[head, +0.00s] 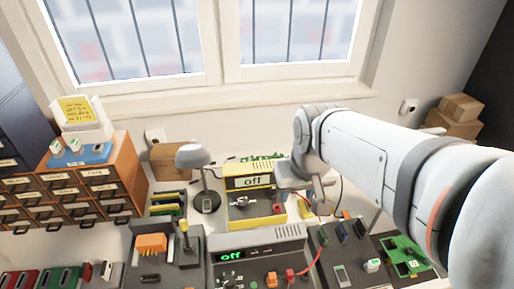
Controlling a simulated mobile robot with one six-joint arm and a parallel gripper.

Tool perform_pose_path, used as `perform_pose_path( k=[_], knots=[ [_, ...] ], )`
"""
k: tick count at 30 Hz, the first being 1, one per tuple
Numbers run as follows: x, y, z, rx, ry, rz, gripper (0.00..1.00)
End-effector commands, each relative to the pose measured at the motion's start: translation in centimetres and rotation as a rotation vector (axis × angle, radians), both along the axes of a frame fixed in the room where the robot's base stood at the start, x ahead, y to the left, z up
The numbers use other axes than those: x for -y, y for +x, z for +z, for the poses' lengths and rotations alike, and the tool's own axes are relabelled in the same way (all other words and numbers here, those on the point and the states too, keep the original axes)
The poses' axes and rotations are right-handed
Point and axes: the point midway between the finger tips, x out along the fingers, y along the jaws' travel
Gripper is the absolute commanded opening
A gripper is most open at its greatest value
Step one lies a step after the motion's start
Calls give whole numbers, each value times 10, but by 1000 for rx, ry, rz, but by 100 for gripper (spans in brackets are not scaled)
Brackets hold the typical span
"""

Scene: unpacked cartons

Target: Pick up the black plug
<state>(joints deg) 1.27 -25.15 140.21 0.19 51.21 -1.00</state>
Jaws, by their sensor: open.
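I cannot single out the black plug for certain. My gripper (308,198) hangs at the end of my arm, at the right side of that device. It is open, and I see nothing held in it. Its fingers are small and partly hidden by my wrist. Thin red and dark wires run close by it.
A grey device (262,258) with a green "off" display and red plugs (290,275) stands in front. A desk lamp (193,157) stands left of the yellow device. A brown drawer cabinet (98,190) is at left, green circuit boards (405,255) at right. The bench is crowded.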

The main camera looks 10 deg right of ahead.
Motion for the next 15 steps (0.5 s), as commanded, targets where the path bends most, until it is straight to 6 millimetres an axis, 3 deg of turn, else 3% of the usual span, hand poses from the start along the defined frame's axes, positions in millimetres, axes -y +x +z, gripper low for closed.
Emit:
perform_pose_path(
  k=[8, 15],
  knots=[
    [0, 90, -38, -114, 2, -1, 42],
    [-2, 158, -92, -196, 2, 1, 42]
  ],
)
